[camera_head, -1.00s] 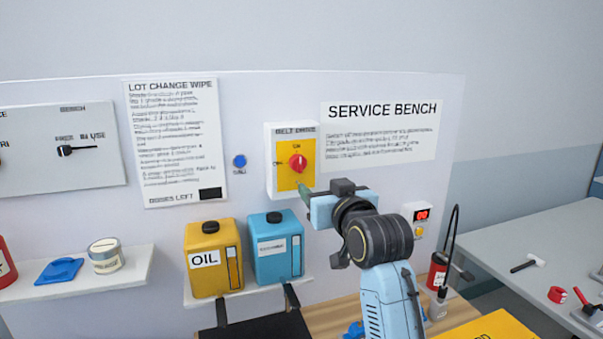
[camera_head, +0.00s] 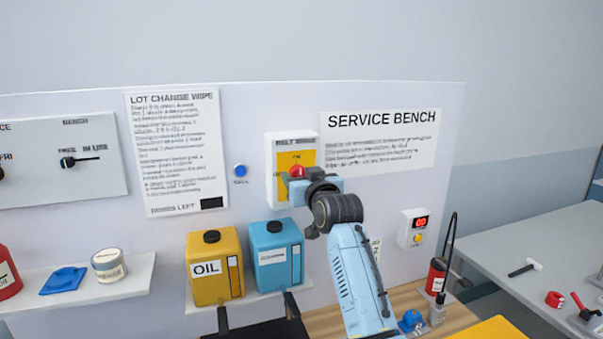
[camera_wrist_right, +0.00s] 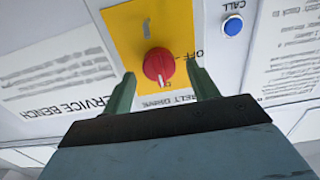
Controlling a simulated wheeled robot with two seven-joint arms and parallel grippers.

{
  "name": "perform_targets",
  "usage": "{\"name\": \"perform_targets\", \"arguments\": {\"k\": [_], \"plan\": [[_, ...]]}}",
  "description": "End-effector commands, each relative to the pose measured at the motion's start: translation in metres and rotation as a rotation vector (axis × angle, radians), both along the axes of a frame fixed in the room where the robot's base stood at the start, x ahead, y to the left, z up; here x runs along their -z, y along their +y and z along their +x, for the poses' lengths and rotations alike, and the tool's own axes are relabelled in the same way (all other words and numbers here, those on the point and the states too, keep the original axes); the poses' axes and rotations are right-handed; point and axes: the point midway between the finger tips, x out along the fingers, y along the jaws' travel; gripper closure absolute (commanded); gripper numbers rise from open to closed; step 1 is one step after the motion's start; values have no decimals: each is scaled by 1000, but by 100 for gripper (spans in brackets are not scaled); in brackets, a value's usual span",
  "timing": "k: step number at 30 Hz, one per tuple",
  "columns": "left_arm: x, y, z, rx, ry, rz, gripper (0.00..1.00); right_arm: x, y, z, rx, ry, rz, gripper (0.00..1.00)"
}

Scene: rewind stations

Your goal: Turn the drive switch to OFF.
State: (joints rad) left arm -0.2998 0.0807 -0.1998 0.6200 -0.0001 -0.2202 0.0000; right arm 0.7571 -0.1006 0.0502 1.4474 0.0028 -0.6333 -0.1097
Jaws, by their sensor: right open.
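The belt drive switch is a red knob on a yellow plate (camera_head: 283,158) in a white box on the wall panel. In the head view the red knob (camera_head: 297,171) is partly hidden by my right gripper (camera_head: 288,180). In the right wrist view, which looks upside down, the knob (camera_wrist_right: 158,67) sits between the two fingertips of my open right gripper (camera_wrist_right: 160,71), with gaps on both sides. Its white mark points toward the belt drive label, away from the OFF lettering at the side. My left gripper is not in view.
A blue call button (camera_head: 240,170) is left of the switch box. A yellow oil can (camera_head: 205,285) and a blue can (camera_head: 275,272) stand on a shelf below.

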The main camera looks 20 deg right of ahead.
Motion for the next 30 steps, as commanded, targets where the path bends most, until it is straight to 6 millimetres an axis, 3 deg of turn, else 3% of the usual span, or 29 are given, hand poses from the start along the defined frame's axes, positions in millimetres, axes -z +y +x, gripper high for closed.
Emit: {"name": "perform_targets", "arguments": {"k": [14,25,30], "plan": [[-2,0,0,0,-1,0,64,0,0,10,0,0,0,41],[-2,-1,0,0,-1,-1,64,0,0,10,0,0,0,86],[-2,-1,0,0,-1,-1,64,0,0,10,1,0,-10,86]]}}
